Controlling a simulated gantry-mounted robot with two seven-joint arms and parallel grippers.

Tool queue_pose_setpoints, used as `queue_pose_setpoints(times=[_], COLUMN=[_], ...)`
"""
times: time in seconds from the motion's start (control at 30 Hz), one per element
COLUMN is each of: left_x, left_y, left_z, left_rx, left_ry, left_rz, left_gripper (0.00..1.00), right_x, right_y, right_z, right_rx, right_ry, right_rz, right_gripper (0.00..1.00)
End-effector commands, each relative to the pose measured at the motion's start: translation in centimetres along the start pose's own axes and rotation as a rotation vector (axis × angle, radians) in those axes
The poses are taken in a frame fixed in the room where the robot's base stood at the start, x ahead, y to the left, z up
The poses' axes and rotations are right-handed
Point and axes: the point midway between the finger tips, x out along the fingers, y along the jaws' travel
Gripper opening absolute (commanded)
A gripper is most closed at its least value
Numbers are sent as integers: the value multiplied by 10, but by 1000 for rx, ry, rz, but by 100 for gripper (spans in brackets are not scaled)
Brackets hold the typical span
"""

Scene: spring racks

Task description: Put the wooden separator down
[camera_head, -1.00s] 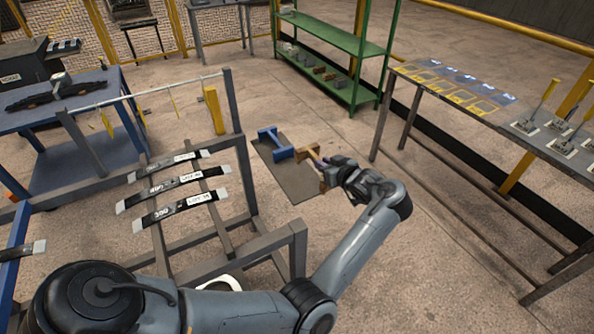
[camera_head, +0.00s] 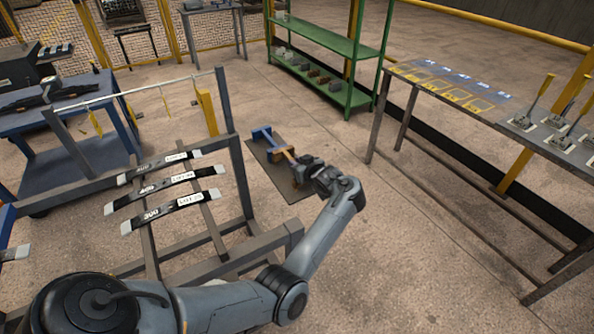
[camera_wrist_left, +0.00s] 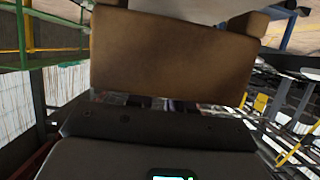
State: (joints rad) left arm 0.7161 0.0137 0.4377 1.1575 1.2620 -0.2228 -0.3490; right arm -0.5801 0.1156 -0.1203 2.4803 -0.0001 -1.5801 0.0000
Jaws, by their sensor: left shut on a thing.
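The wooden separator (camera_head: 289,154) is a small brown piece at the tip of my left gripper (camera_head: 300,163), over the dark flat plate (camera_head: 285,187). My left gripper is shut on it. In the left wrist view the separator (camera_wrist_left: 170,52) is a wide brown block right in front of the jaws, hiding most of what lies beyond. A blue separator (camera_head: 265,135) is on the far end of the plate, close to the wooden one. I cannot tell whether the wooden one touches the plate or the blue one. My right gripper is not in view.
A grey metal rack with labelled springs (camera_head: 172,182) stands left of the plate. A green shelf (camera_head: 325,36) is behind. A table with yellow-marked cards (camera_head: 450,85) and lever clamps (camera_head: 540,122) stands at the right. The floor between is clear.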

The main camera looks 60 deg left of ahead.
Motion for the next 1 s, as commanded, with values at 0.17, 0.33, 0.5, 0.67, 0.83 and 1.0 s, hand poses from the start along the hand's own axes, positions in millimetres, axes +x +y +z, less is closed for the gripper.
queue_pose_setpoints(times=[0.17,0.33,0.5,0.67,0.83,1.0], left_x=[8,7,8,9,9,9], left_y=[0,0,0,0,0,0], left_z=[18,18,20,22,22,22], left_rx=[0,-2,-1,-2,-1,-1], left_ry=[1,2,1,1,1,1], left_rz=[0,0,0,0,0,0], left_gripper=[0,0,0,30,46,46], right_x=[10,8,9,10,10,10], right_y=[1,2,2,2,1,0], right_z=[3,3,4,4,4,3], right_rx=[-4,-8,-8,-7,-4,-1], right_ry=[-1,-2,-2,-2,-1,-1], right_rz=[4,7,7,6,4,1], right_gripper=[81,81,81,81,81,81])
